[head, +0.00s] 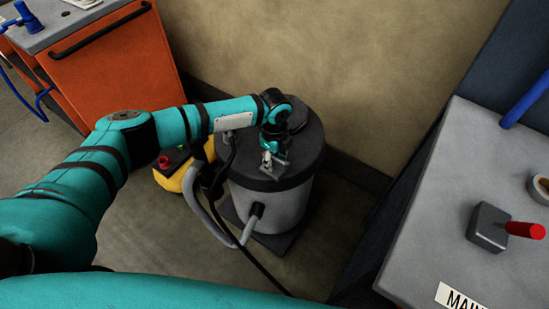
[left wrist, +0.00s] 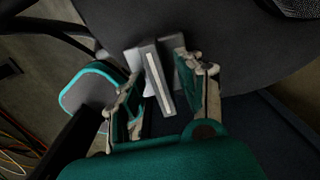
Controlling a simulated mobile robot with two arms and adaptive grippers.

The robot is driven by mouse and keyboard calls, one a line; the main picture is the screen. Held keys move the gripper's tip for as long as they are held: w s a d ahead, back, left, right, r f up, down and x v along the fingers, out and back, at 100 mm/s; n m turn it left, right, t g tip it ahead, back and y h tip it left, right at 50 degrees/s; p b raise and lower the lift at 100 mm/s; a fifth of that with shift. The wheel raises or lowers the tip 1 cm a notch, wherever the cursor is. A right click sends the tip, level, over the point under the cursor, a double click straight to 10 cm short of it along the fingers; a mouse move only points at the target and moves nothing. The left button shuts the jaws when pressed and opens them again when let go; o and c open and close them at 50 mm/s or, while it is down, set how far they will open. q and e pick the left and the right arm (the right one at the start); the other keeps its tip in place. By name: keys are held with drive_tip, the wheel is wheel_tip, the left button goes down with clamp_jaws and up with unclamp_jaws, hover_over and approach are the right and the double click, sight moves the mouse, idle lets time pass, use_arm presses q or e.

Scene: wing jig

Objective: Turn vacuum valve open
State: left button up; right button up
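A grey block-shaped handle with a pale stripe (left wrist: 157,78) sits on the dark lid of the vacuum drum; I take it for the vacuum valve. My left gripper (head: 268,158) reaches down over the front of the lid in the head view and largely hides the handle there. In the left wrist view the left gripper (left wrist: 165,85) has its fingers apart, one on each side of the handle. A gap shows beside the handle; firm contact cannot be made out. My right gripper is in neither view.
The grey drum (head: 270,207) stands near the wall with a hose at its front. A yellow unit (head: 172,180) is beside it. An orange cabinet (head: 115,65) is at the back left. A grey panel with a red lever (head: 524,230) and a "MAIN" label is at right.

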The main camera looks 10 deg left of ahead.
use_arm(q)
clamp_jaws()
idle(0.3)
